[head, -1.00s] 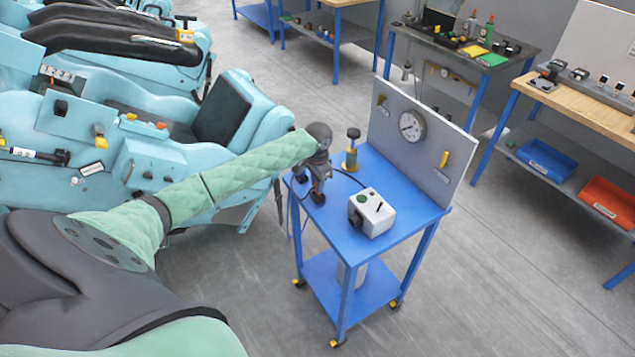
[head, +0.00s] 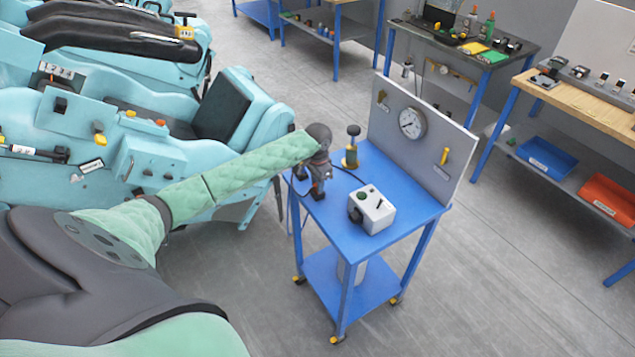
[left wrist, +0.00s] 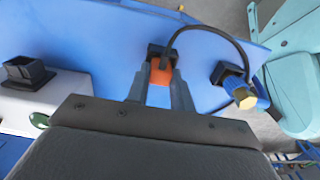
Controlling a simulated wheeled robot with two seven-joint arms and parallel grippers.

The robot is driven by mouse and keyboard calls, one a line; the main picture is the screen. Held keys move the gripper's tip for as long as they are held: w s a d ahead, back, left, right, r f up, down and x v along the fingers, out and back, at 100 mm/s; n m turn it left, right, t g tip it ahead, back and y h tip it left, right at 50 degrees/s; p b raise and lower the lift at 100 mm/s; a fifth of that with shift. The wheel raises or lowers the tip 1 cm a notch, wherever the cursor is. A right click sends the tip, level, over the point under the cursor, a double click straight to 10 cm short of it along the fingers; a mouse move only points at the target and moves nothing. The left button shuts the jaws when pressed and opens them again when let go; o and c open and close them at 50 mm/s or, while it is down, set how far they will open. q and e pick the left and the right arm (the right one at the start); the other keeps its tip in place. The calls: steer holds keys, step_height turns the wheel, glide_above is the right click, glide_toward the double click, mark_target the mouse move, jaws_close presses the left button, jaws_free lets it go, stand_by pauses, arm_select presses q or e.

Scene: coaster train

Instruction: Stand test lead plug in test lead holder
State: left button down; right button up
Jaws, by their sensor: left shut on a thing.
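My left gripper (head: 318,186) is low over the left part of the blue cart top. In the left wrist view its fingers (left wrist: 160,98) are shut on the orange test lead plug (left wrist: 160,74). A black lead arcs from the plug's far end to the right. A small black block (left wrist: 154,51), perhaps the test lead holder, shows right at the plug's far end. I cannot tell whether the plug is inside it or only above it. Another black block (left wrist: 222,70) with a blue, gold-tipped piece stands to the right. My right gripper is out of view.
A white box (head: 376,211) with a black socket stands right of my gripper. A brass-based post (head: 352,150) stands behind. A grey panel with a gauge (head: 412,123) closes the cart's back. A turquoise seat (head: 222,110) is close on the left. The cart's front right corner is clear.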

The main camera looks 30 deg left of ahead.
arm_select(q)
steer(key=shift+f, duration=0.2)
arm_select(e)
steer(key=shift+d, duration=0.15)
arm_select(q)
steer(key=c, duration=1.1)
jaws_free()
steer(key=shift+c, duration=0.2)
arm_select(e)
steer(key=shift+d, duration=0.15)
